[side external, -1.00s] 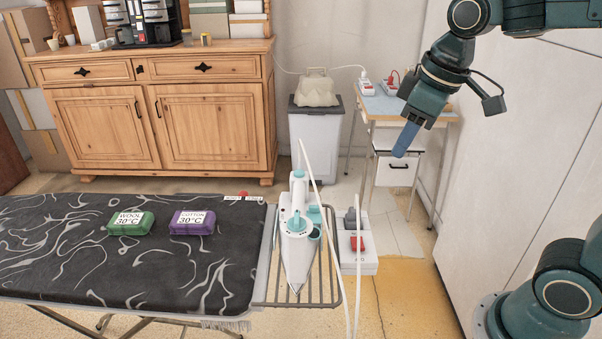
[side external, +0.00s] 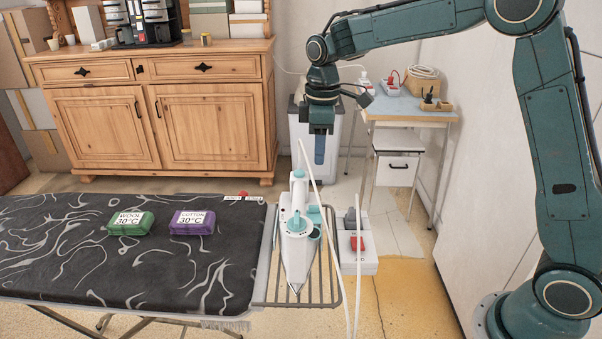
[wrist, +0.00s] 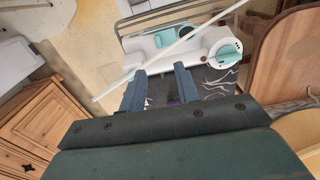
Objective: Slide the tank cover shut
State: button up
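The white and teal steam iron (side external: 296,250) rests on the wire rack (side external: 336,290) at the board's right end. A round teal-rimmed part with a dark centre (side external: 315,233) is on its right side; I cannot tell for sure which part is the tank cover. In the wrist view the iron (wrist: 205,38) lies beyond my fingers, with a round teal part (wrist: 222,55) at its right end. My gripper (side external: 319,160) points down, above and behind the iron, touching nothing. In the wrist view its two blue fingers (wrist: 160,88) are apart with nothing held between them.
A thin white cord (side external: 306,160) rises beside the iron and crosses the wrist view. Green (side external: 130,223) and purple (side external: 192,222) blocks lie on the ironing board (side external: 80,265). A power strip (side external: 358,262) is right of the rack. A small table (side external: 410,112) stands behind.

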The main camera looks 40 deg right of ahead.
aim_at(314, 206)
jog(key=shift+w+f, duration=0.55)
jog(key=shift+f, duration=0.1)
jog(key=shift+f, duration=0.1)
notch_tip(314, 206, down, 14)
jog(key=shift+r, duration=0.25)
dwell(0.4)
grip_shut()
